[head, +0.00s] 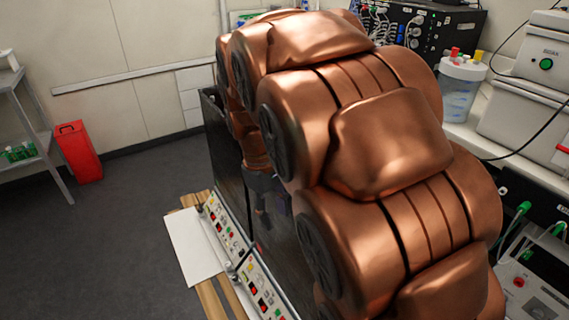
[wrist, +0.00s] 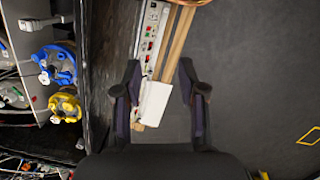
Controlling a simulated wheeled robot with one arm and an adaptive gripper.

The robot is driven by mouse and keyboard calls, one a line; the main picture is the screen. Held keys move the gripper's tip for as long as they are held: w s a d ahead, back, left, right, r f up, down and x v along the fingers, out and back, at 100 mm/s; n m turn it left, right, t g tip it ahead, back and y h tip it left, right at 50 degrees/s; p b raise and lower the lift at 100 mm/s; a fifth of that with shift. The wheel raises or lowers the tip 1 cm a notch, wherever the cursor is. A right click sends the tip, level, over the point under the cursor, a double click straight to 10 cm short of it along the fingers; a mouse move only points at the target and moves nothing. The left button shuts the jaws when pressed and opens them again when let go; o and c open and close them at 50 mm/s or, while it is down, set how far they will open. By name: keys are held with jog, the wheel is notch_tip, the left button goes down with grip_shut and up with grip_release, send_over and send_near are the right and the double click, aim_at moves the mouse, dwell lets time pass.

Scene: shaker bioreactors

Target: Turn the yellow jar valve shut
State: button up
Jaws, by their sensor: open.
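A jar with a yellow lid (wrist: 66,106) shows at the left of the wrist view, beside a blue-lidded jar (wrist: 55,64). Which part of the yellow jar is its valve is too small to tell. My gripper (wrist: 159,64) is open and empty, its two dark fingers wide apart. It is to the right of the yellow jar, apart from it, across a dark panel edge. In the head view my gripper (head: 268,196) is a small dark shape, mostly hidden behind my copper-coloured arm, which also covers much of the cabinet.
A dark cabinet (head: 225,133) has control panels (head: 226,229) with coloured buttons along its base. A white sheet (head: 193,246) and wooden slats lie beside it. A bottle with red and yellow caps (head: 460,87) stands on the right bench. Grey floor (head: 110,230) at left is clear.

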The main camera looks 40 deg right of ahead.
jog(key=w+d+n+p, duration=0.1)
jog(key=w+d+n, duration=0.2)
jog(key=w+d, duration=0.55)
jog(key=w+d+n+p, duration=0.1)
jog(key=w+d+n, duration=0.3)
jog(key=w, duration=0.7)
jog(key=w+d+f+n, duration=0.2)
jog(key=w+d+f, duration=0.1)
jog(key=w+d+f+n+t+p, duration=0.1)
jog(key=w+d+f+n, duration=0.1)
jog(key=w+d+f, duration=0.1)
jog(key=w+d+f+n, duration=0.2)
jog(key=w+d+f, duration=0.1)
jog(key=w+d, duration=0.2)
jog(key=shift+w+d+n+t+y+p, duration=0.2)
jog(key=shift+n+t+y+p, duration=0.1)
jog(key=shift+n+p, duration=0.1)
jog(key=shift+w+d+f+n, duration=0.25)
jog(key=shift+d+f+n, duration=0.2)
jog(key=shift+f, duration=0.2)
jog(key=shift+f+p, duration=0.55)
jog(key=shift+f, duration=3.25)
grip_shut()
